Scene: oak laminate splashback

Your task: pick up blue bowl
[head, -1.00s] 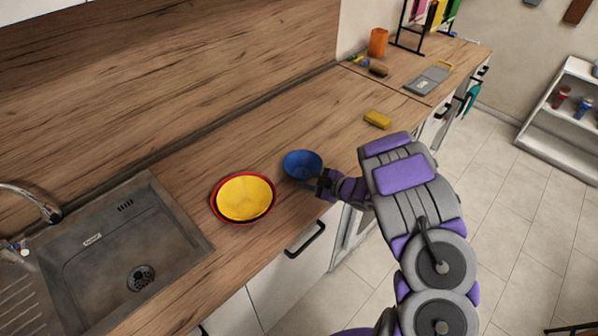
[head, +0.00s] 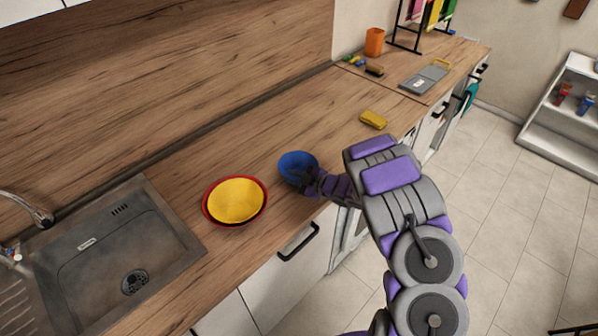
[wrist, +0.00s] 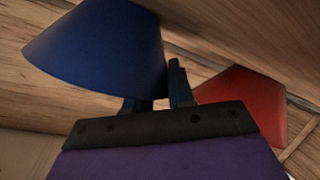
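The blue bowl (head: 293,166) is upright on or just above the wooden counter, right of the nested bowls. My gripper (head: 309,183) is at its near right edge. In the wrist view the blue bowl (wrist: 100,50) fills the upper left. The fingers (wrist: 158,92) stand close together there with the bowl's wall between them, one finger partly hidden by the bowl. The gripper looks shut on the wall, but the contact itself is hidden.
A yellow bowl (head: 235,200) sits in a red bowl (head: 263,208) to the left; the red bowl also shows in the wrist view (wrist: 245,105). A sink (head: 90,250) is further left. A yellow sponge (head: 373,120) lies to the right. The counter behind the blue bowl is clear.

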